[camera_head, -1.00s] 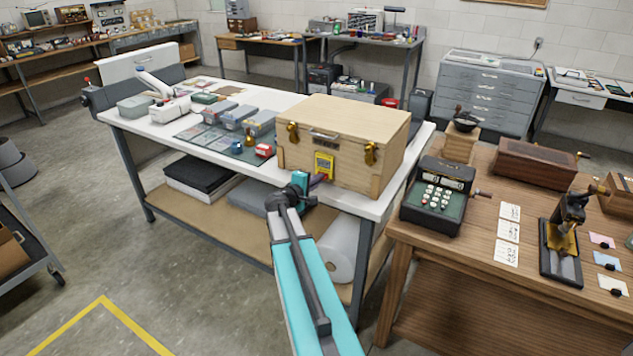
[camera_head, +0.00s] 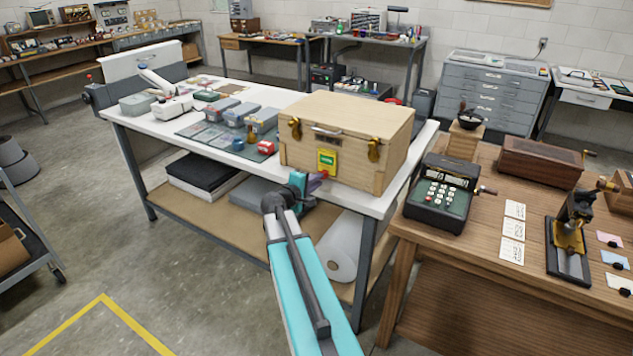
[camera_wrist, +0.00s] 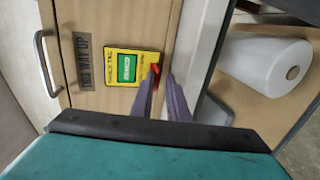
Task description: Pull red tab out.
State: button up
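A pale wooden case (camera_head: 350,130) with brass latches stands on the white table. Its front bears a yellow label plate (camera_head: 327,162) with a green window, also clear in the wrist view (camera_wrist: 125,68). The red tab (camera_wrist: 154,75) shows at the plate's right edge in the wrist view and as a small red spot in the head view (camera_head: 325,174). My gripper (camera_wrist: 160,88) has its purple-grey fingertips close together, one on each side of the tab, apparently closed on it. In the head view my gripper (camera_head: 318,178) is just in front of the case's lower front. The tab's far end is hard to make out.
The white table's front edge (camera_head: 370,208) runs just below the case. A white roll (camera_wrist: 265,65) lies on the shelf underneath. Small boxes (camera_head: 240,115) stand left of the case, and a wooden table with a calculator (camera_head: 443,193) stands to the right.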

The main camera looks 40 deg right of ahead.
jog(key=shift+o, duration=0.7)
jog(key=shift+a+r, duration=0.1)
jog(key=shift+r, duration=0.1)
jog(key=shift+a, duration=0.1)
jog(key=b+v, duration=0.3)
jog(key=v, duration=1)
jog(key=shift+s+a, duration=0.15)
